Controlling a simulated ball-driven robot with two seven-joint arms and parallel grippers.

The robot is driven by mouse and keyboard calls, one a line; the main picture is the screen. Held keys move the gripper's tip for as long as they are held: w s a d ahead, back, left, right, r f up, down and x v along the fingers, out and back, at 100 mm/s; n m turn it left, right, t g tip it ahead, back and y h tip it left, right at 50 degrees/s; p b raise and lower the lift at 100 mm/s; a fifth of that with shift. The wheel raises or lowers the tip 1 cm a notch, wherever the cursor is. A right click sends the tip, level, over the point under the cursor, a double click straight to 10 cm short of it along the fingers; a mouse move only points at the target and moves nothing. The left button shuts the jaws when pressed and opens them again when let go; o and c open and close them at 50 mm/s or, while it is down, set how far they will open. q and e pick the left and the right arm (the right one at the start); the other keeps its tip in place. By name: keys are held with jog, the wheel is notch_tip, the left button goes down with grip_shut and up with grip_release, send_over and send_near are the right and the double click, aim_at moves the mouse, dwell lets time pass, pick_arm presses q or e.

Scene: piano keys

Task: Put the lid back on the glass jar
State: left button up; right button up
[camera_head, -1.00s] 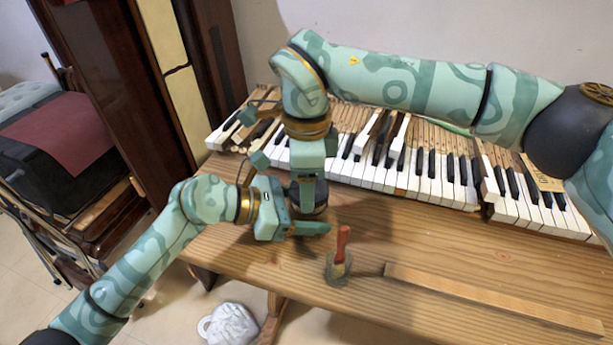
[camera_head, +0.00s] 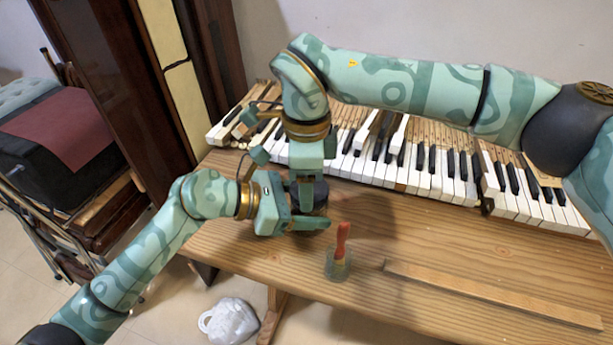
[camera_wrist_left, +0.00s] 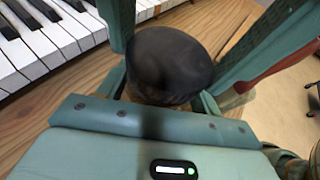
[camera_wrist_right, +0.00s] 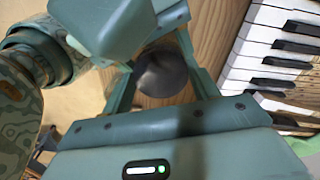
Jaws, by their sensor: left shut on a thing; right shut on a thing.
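A dark round lid (camera_head: 312,190) shows between my two grippers, over the wooden bench. In the left wrist view the dark lid (camera_wrist_left: 172,58) fills the space between the fingers, with a dull brownish-grey band, perhaps the glass jar (camera_wrist_left: 165,97), under its rim. My left gripper (camera_head: 312,223) comes in low from the left and is shut on the jar, which is mostly hidden. My right gripper (camera_head: 306,182) points down from above and is shut on the lid, which also shows in the right wrist view (camera_wrist_right: 165,74). I cannot tell whether the lid sits fully on the jar.
A red-handled brush (camera_head: 342,245), its lower end in or behind something greyish and clear, stands just right of the grippers. Piano keys (camera_head: 400,172) run along the back. A thin wooden strip (camera_head: 490,292) lies at the front right. The bench (camera_head: 420,225) is clear between.

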jog(key=m, duration=0.6)
jog(key=shift+w, duration=0.15)
jog(key=o, duration=1)
jog(key=shift+o, duration=0.2)
jog(key=shift+s+a, duration=0.1)
jog(key=shift+s, duration=0.1)
notch_tip(320, 180, up, 4)
jog(key=shift+r, duration=0.25)
jog(key=shift+w, duration=0.1)
jog(key=shift+c, duration=0.4)
